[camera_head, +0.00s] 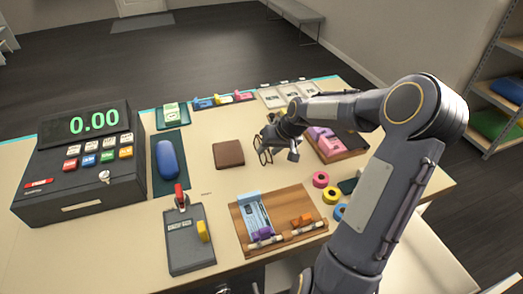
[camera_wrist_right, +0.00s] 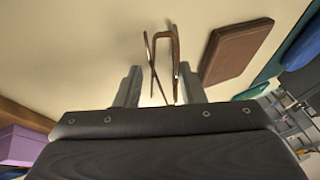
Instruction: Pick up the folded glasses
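The folded glasses (camera_wrist_right: 164,50) show in the right wrist view as thin brown frames and temples, just beyond and between the fingertips. In the head view the dark-framed glasses (camera_head: 262,152) are right of the brown wallet, at the tip of my right gripper (camera_head: 277,146). In the right wrist view my right gripper (camera_wrist_right: 160,88) has its two fingers apart, with the lower ends of the glasses reaching into the gap. I cannot tell whether a finger touches them. My left gripper is not in view.
The brown wallet (camera_head: 228,154) lies close beside the glasses and also shows in the right wrist view (camera_wrist_right: 237,50). A wooden tray (camera_head: 284,238) is in front, a box with pink items (camera_head: 345,153) to the right, tape rolls (camera_head: 320,180) nearby, and a cash register (camera_head: 80,165) at left.

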